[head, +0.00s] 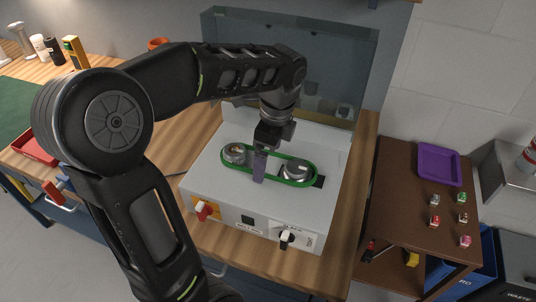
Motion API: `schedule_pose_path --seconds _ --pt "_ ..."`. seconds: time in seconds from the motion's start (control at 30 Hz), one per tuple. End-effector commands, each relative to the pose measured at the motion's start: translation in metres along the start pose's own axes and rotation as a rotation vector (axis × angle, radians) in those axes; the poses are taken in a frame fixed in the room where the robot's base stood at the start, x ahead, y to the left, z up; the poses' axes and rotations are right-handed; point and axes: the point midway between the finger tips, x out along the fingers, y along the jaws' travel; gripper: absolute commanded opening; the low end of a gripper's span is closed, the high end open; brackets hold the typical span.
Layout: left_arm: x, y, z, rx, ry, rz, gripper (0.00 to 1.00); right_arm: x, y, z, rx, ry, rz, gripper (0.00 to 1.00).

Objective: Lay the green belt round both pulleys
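The green belt (304,184) forms a long loop on top of the white machine (210,178). In the head view the loop surrounds both the left pulley (234,152) and the right pulley (296,169), which are silvery and round. I cannot tell whether the belt sits in their grooves or lies higher. My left gripper (259,166) points down between the pulleys, its fingers crossing the loop and overlapping its near run. The fingers look like one narrow purple-grey bar, so their gap is hidden. My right gripper is not in view.
Red (204,210) and white-black (287,238) knobs stick out from the machine's front. A clear panel (340,55) stands behind it. On the right, a brown side table (400,190) holds a purple tray (438,165) and several small parts. A red tray (35,148) lies at left.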

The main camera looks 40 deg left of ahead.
Motion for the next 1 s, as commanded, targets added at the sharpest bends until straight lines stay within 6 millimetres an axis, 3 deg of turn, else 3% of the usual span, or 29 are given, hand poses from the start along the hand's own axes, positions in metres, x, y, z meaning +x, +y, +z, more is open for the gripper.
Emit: schedule_pose_path --seconds 0.17,0.27,0.5,0.6,1.0 --pt "-0.002 0.0 0.0 0.0 0.0 -0.001 0.96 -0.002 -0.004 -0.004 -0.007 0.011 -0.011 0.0" --pt "-0.013 -0.001 0.0 0.0 0.001 -0.003 0.96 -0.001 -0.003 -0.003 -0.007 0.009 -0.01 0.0" --pt "-0.054 -0.001 0.0 0.0 0.002 -0.004 0.96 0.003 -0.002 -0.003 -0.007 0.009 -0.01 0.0" --pt "-0.073 0.0 0.0 0.001 0.0 -0.001 0.96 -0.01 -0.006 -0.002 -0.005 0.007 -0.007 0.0" --pt "-0.078 0.0 0.0 0.0 0.0 0.0 0.96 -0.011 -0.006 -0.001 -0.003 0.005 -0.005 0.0"
